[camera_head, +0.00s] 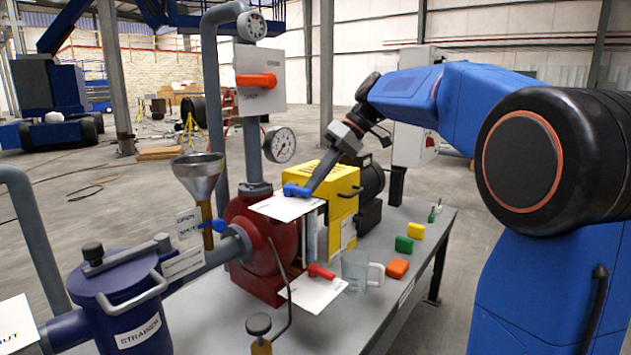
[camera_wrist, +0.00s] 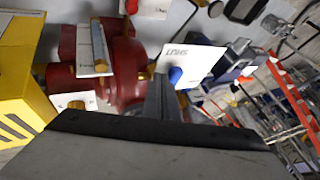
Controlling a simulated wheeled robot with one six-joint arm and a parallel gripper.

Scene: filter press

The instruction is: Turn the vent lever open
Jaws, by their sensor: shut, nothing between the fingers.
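My gripper (camera_head: 311,187) is shut and empty, reaching down-left over the bench. Its tips are at or very close to a blue lever (camera_head: 297,190) lying over a white card (camera_head: 283,208) above the red pump body. In the wrist view the shut fingers (camera_wrist: 164,90) end beside the blue lever's knob (camera_wrist: 176,75), with a card reading SHUT (camera_wrist: 190,62) behind it. I cannot tell if they touch. An orange lever (camera_head: 256,80) on an upper panel lies horizontal. A red lever (camera_head: 320,271) sits over a lower card. No readable label names the vent.
A red pump (camera_head: 262,240), pressure gauge (camera_head: 279,145), funnel (camera_head: 198,177) and blue strainer (camera_head: 125,305) crowd the left. A yellow housing (camera_head: 325,187) stands behind the gripper. A glass mug (camera_head: 357,271) and coloured blocks (camera_head: 398,267) sit on the bench (camera_head: 362,315).

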